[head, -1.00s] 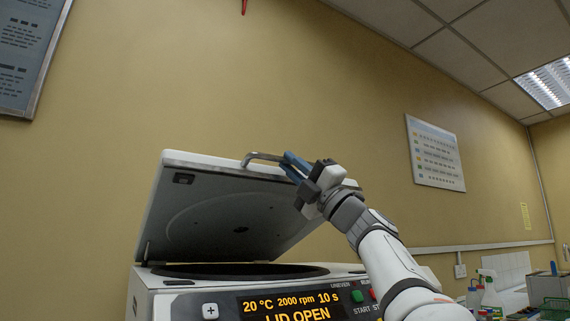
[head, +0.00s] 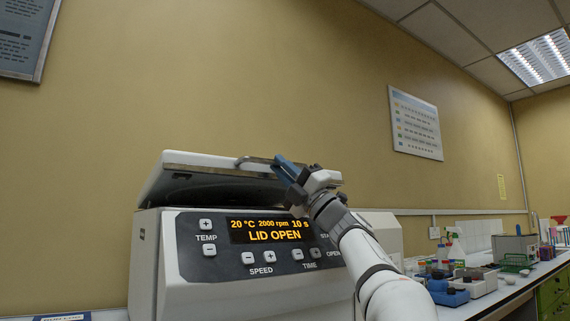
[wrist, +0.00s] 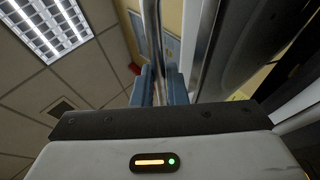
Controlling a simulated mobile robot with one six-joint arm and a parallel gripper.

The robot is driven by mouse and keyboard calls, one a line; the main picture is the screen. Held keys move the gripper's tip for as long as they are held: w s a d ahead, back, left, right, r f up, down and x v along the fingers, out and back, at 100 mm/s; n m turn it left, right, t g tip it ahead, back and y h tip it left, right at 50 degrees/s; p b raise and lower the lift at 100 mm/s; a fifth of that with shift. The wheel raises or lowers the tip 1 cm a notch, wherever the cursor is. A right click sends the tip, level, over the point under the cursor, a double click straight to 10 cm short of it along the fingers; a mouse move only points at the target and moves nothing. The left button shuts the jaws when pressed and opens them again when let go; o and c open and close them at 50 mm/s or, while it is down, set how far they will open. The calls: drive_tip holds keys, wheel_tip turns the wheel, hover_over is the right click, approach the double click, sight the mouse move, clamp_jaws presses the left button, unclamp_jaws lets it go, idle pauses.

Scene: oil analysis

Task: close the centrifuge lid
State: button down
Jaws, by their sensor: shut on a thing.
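The centrifuge (head: 170,262) is a white box with a dark front panel. Its display (head: 268,231) reads "LID OPEN". The white lid (head: 195,160) is tilted partway down, with a dark gap under its front edge. A metal bar handle (head: 252,160) sits at the lid's front edge. My gripper (head: 284,165) has blue fingers shut on the handle, at the lid's front right. In the wrist view the handle (wrist: 158,40) runs between the blue fingertips. My gripper hides part of the lid edge and the panel's right buttons.
A bench (head: 505,285) on the right holds a blue tray (head: 447,292), bottles and a grey box (head: 514,248). A wall poster (head: 415,124) hangs behind. The space above the lid is clear.

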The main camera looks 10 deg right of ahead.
drive_tip(key=shift+w+f, duration=0.3)
drive_tip(key=shift+w, duration=0.05)
drive_tip(key=c, duration=1.5)
unclamp_jaws()
drive_tip(key=shift+o, duration=0.2)
